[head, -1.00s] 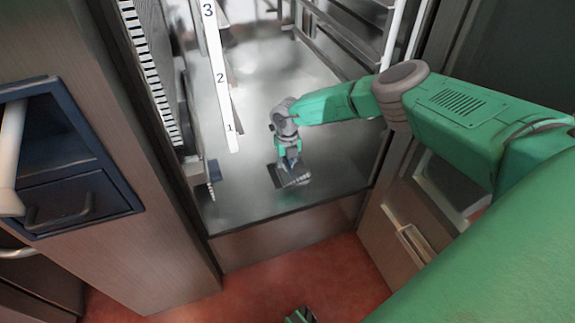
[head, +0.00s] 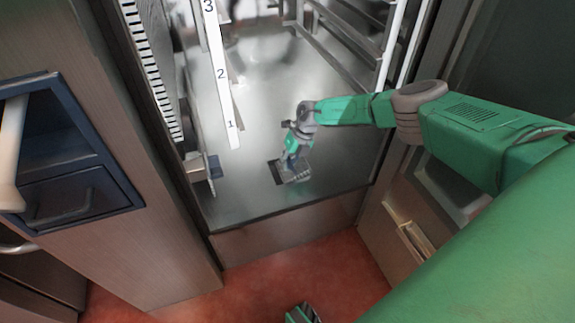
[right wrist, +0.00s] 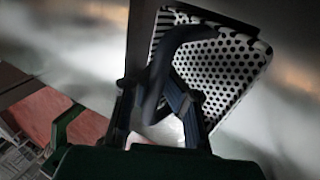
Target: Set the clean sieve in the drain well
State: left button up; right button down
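The sieve (head: 294,175) is a grey perforated plate at the kettle floor, tilted in the head view. The right wrist view shows its holed face (right wrist: 222,75) and a dark arched handle (right wrist: 165,75). The drain well (head: 276,172) is a dark rectangular opening, partly covered by the sieve, which sits offset to its right. My right gripper (head: 292,155) is above the sieve; in the wrist view its fingers (right wrist: 158,105) lie on both sides of the handle and appear shut on it. Whether the sieve touches the floor is unclear.
A white numbered scale (head: 219,75) and metal fittings (head: 199,167) stand along the left wall. Rails (head: 340,45) run along the right. The front sill (head: 290,212) edges the smooth metal floor (head: 265,100), clear behind the well.

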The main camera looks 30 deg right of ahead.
jog(key=c, duration=1.3)
grip_release()
